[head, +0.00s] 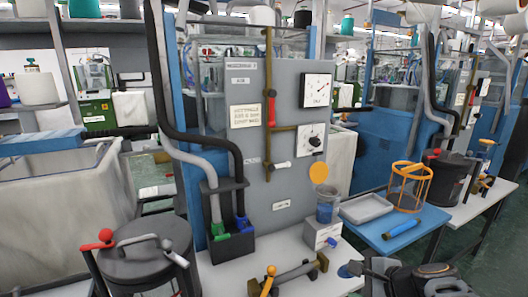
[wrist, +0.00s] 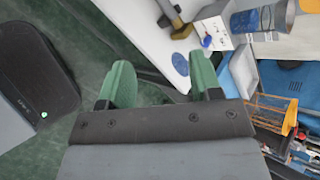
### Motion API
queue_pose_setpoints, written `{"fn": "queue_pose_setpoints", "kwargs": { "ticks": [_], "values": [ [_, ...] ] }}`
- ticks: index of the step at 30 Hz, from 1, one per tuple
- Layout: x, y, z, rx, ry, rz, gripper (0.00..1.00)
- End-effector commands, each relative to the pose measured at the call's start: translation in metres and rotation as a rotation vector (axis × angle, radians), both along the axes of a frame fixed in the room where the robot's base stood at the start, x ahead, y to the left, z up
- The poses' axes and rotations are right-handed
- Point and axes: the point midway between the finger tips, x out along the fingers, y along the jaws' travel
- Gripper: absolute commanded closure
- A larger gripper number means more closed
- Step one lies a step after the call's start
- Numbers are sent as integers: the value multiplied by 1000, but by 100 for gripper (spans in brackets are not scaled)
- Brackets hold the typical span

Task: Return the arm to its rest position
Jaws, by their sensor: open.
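My gripper (wrist: 162,75) shows in the wrist view with its two green fingers set wide apart. It is open, and nothing is held between the fingers. The fingers point toward the edge of a white table (wrist: 150,45), with dark green floor below them to the left. In the head view, dark links of my arm show at the bottom right, in front of the table; the fingers cannot be made out clearly there.
The white table (head: 225,279) carries a valve pipe (head: 290,277), a white box (head: 321,233) and a clear cup (head: 327,207). To its right, a blue table (head: 398,240) holds a grey tray (head: 366,208) and an orange wire basket (head: 409,187). A lidded black pot (head: 148,254) stands left.

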Motion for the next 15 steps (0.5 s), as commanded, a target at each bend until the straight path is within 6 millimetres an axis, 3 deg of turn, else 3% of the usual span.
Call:
{"fn": "queue_pose_setpoints", "kwargs": {
  "ticks": [1,7,15],
  "values": [
    [-5,11,19,-72,8,87,41],
    [-37,46,64,-466,22,544,41],
    [-65,54,118,-972,-22,1102,41]
  ]
}}
